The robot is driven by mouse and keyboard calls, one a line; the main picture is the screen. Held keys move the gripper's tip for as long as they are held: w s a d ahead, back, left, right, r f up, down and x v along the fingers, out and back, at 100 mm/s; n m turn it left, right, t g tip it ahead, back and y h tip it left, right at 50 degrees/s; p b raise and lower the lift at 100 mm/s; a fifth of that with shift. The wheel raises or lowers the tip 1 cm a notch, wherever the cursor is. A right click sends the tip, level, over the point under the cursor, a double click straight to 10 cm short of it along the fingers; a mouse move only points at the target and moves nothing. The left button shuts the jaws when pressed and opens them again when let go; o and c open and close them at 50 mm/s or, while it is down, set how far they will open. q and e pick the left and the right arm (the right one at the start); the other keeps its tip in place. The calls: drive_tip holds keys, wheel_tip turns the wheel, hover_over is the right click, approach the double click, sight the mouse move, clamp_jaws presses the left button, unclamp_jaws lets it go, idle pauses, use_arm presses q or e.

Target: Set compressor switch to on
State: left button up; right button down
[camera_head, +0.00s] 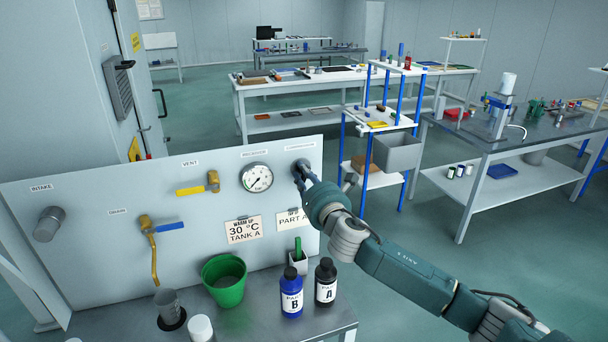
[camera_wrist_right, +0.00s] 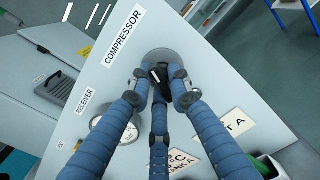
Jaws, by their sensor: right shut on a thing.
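The compressor switch (camera_wrist_right: 160,74) is a dark knob on a round grey plate, below the "COMPRESSOR" label, in the right wrist view. In the head view its round base (camera_head: 301,166) shows at the upper right of the grey panel (camera_head: 100,215). My right gripper (camera_head: 303,177) is at the switch, its fingers closed around the knob; they also show in the right wrist view (camera_wrist_right: 158,88). The fingers hide most of the knob, so I cannot tell its set position. My left gripper is not in view.
A pressure gauge (camera_head: 256,178) sits just left of the switch. Yellow and blue valve handles are further left. Below, a green bucket (camera_head: 224,280), a blue bottle (camera_head: 292,291) and a black bottle (camera_head: 325,281) stand on the metal bench.

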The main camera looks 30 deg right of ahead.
drive_tip(key=m, duration=0.6)
drive_tip(key=shift+r+m, duration=0.15)
drive_tip(key=shift+m, duration=0.15)
drive_tip(key=m, duration=0.6)
drive_tip(key=shift+d+m, duration=0.15)
drive_tip(key=shift+m, duration=0.15)
drive_tip(key=shift+r, duration=0.1)
drive_tip(key=c, duration=1.7)
unclamp_jaws()
drive_tip(key=shift+o, duration=0.2)
drive_tip(key=shift+s, duration=0.25)
drive_tip(key=v, duration=1.1)
drive_tip(key=shift+s+m, duration=0.3)
